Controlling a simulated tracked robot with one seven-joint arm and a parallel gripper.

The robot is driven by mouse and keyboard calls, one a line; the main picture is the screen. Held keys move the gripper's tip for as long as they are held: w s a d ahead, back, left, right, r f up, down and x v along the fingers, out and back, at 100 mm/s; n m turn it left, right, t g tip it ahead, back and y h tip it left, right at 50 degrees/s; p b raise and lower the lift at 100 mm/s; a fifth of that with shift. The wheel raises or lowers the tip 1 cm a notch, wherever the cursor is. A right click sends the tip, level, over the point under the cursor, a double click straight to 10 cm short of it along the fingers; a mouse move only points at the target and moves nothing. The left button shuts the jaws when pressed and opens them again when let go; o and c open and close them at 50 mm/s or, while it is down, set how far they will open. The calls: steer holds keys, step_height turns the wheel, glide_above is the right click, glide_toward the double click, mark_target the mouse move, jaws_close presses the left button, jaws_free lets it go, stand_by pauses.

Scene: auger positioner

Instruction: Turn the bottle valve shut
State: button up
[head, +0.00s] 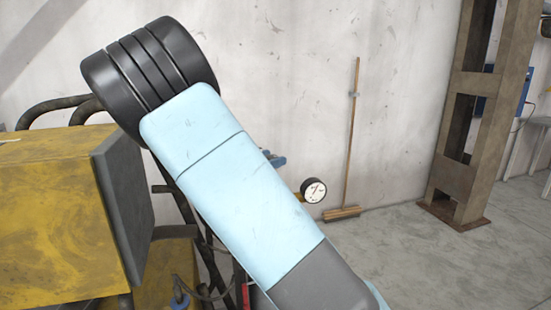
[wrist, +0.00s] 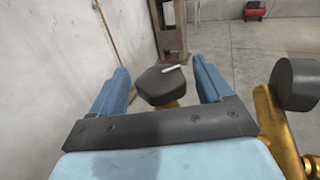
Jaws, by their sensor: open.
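The bottle valve shows in the wrist view as a dark, rounded, many-sided knob (wrist: 160,87) with a white mark on top and brass below it. My gripper (wrist: 160,67) is open, with one blue finger on the left of the knob and one on the right. The knob lies between the fingers, with gaps visible at both sides; I cannot tell its exact depth. In the head view my arm hides the knob, and only a small blue piece of my gripper (head: 275,160) shows past it.
A round gauge (head: 314,190) stands just right of my arm. In the wrist view a dark round part (wrist: 296,84) on brass fittings (wrist: 272,122) is close on the right. A yellow machine (head: 50,215) is at left. A broom (head: 353,140) leans on the wall by a steel column (head: 455,135).

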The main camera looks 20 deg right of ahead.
steer(key=shift+x, duration=1.25)
